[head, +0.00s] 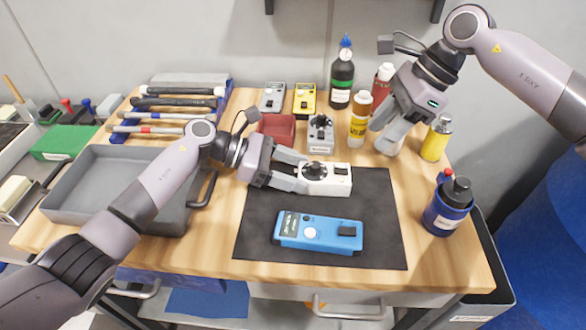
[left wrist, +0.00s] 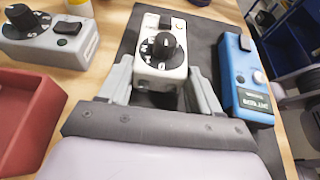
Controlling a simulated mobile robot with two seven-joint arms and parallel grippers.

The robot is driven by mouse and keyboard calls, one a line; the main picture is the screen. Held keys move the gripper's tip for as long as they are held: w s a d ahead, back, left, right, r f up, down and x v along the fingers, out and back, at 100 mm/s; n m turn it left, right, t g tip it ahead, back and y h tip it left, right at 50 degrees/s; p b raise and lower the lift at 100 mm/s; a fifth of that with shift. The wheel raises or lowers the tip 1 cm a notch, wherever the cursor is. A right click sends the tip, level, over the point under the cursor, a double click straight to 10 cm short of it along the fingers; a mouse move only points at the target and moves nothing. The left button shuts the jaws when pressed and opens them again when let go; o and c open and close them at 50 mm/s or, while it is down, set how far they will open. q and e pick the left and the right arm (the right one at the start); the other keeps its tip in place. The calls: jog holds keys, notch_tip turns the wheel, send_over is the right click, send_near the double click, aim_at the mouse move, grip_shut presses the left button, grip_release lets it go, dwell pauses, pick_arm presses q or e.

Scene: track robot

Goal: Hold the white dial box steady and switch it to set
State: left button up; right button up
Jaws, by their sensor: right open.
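The white dial box (head: 338,186) lies on the black mat (head: 375,235), with a black dial at its left end and a small dark switch at its right end. In the left wrist view the white dial box (left wrist: 160,72) shows its dial facing me; I cannot read the setting. My left gripper (head: 298,174) has one finger along each long side of the box at the dial end. My right gripper (head: 388,140) is open, above the table's back right, away from the box.
A blue box (head: 318,232) lies on the mat in front of the white one. A grey dial box (head: 320,135) and a red tray (head: 277,130) stand behind. Several bottles stand near my right gripper, including a yellow one (head: 359,122). A grey tray (head: 90,205) is at left.

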pick_arm(q)
jog(key=c, duration=0.5)
jog(key=shift+c, duration=1.2)
pick_arm(e)
jog(key=shift+c, duration=1.2)
grip_shut()
jog(key=n+t+h, duration=0.2)
jog(key=n+h, duration=0.2)
jog(key=n, duration=1.8)
send_over(334, 167)
jog(key=shift+n, duration=0.3)
jog(key=shift+s+d+f, duration=0.15)
jog(key=shift+s+f, duration=0.05)
jog(key=shift+f, duration=1.25)
jog(key=shift+s+d+f, duration=0.1)
jog(key=shift+s+f, duration=0.05)
jog(key=shift+f, duration=1.3)
